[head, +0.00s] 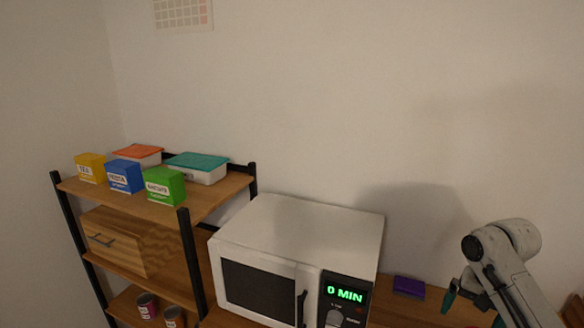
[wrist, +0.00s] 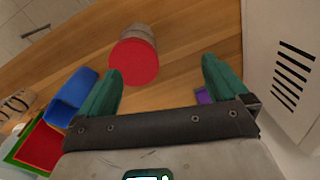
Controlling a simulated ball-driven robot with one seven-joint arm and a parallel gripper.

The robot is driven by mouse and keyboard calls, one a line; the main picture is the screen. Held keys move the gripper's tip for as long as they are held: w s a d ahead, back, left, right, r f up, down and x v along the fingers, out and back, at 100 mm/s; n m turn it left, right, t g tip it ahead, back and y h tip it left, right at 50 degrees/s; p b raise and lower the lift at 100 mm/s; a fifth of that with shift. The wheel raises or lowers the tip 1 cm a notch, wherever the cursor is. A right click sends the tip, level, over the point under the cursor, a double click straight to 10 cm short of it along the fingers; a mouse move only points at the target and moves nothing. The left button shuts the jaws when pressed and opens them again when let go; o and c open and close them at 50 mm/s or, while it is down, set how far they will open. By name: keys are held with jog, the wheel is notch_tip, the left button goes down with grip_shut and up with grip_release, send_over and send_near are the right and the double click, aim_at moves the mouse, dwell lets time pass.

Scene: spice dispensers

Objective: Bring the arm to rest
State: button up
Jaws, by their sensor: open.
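My arm (head: 505,265) stands at the right of the head view, bent, with its end pointing down over the wooden counter. My gripper (head: 462,299) hangs low there, to the right of the microwave. In the wrist view my gripper (wrist: 162,70) shows two green fingers spread wide apart with nothing held. A cylinder with a red top (wrist: 134,61) shows beyond the fingers, on the wooden surface. I cannot tell its exact distance from them.
A white microwave (head: 295,230) stands left of my gripper; its vented side (wrist: 288,65) is close on the right in the wrist view. A purple block (head: 409,287) lies beside it. A shelf (head: 215,195) holds boxes and containers. A blue object (wrist: 72,97) is at left.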

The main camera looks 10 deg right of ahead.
jog(key=a+f+n+t+y+b, duration=0.1)
jog(key=a+f+n, duration=0.1)
jog(key=a+f, duration=0.35)
jog(key=a+f+n+y, duration=0.1)
jog(key=a+f, duration=0.1)
jog(key=a, duration=0.7)
jog(key=s+a+f+n+b, duration=0.2)
jog(key=s+a+f, duration=0.5)
jog(key=a, duration=0.2)
jog(key=s+d+f+n+h+b, duration=0.1)
jog(key=s+f, duration=0.1)
jog(key=s, duration=0.9)
jog(key=s+d+f+n+h, duration=0.1)
jog(key=s+f+n, duration=0.1)
jog(key=s, duration=0.9)
jog(key=shift+d+f+n+g+h+b, duration=0.15)
jog(key=shift+f+n+g+h+b, duration=0.2)
jog(key=shift+f, duration=0.4)
